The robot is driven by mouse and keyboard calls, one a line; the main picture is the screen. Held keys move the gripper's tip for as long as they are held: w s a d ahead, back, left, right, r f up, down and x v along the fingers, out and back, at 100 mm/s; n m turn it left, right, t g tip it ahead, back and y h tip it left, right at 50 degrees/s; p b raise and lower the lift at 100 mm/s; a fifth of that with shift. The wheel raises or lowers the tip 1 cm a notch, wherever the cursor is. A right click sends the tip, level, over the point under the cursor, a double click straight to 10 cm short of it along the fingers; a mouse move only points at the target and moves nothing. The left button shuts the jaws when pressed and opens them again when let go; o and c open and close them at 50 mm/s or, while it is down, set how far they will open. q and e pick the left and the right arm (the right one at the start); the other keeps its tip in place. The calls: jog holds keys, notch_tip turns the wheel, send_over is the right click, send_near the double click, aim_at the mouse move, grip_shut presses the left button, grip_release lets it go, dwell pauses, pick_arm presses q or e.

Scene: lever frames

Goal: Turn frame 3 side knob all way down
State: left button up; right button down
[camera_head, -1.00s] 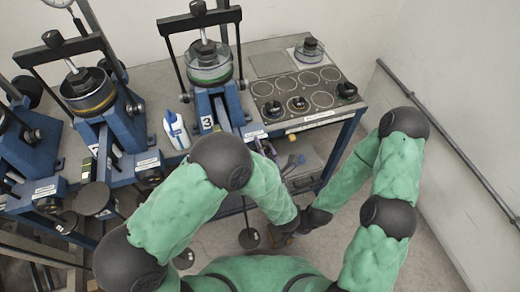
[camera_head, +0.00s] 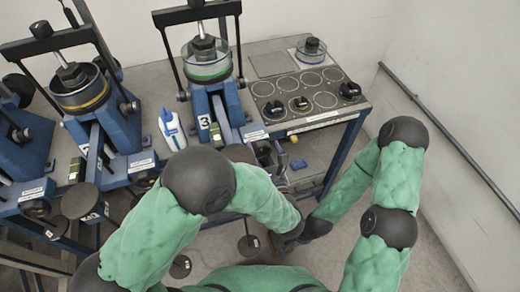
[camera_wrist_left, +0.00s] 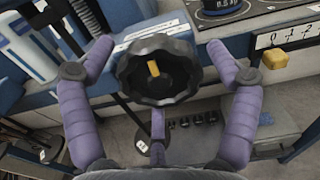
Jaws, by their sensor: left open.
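Frame 3 (camera_head: 217,103) is the blue frame at the bench's middle, with a "3" label. In the left wrist view its side knob (camera_wrist_left: 158,72), black with a scalloped rim and a yellow mark near upright, sits at the centre. I cannot make out the knob clearly in the head view. My left gripper (camera_wrist_left: 158,50) is open, with one purple finger on each side of the knob and gaps visible at both sides. In the head view the left gripper (camera_head: 270,157) is small beside frame 3's front. My right gripper (camera_head: 288,238) is low near the middle, its fingers unclear.
Another blue frame (camera_head: 108,130) stands to the left. A white-and-blue bottle (camera_head: 171,128) stands between the frames. The panel with dark knobs (camera_head: 300,104) is to the right. A numbered scale with a yellow slider (camera_wrist_left: 273,59) lies right of the left gripper.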

pick_arm(q)
jog(key=v, duration=0.4)
jog(key=shift+s+d+p, duration=0.15)
jog(key=shift+s+p, duration=0.1)
jog(key=shift+p, duration=0.1)
jog(key=shift+s+d, duration=0.1)
jog(key=shift+s, duration=0.35)
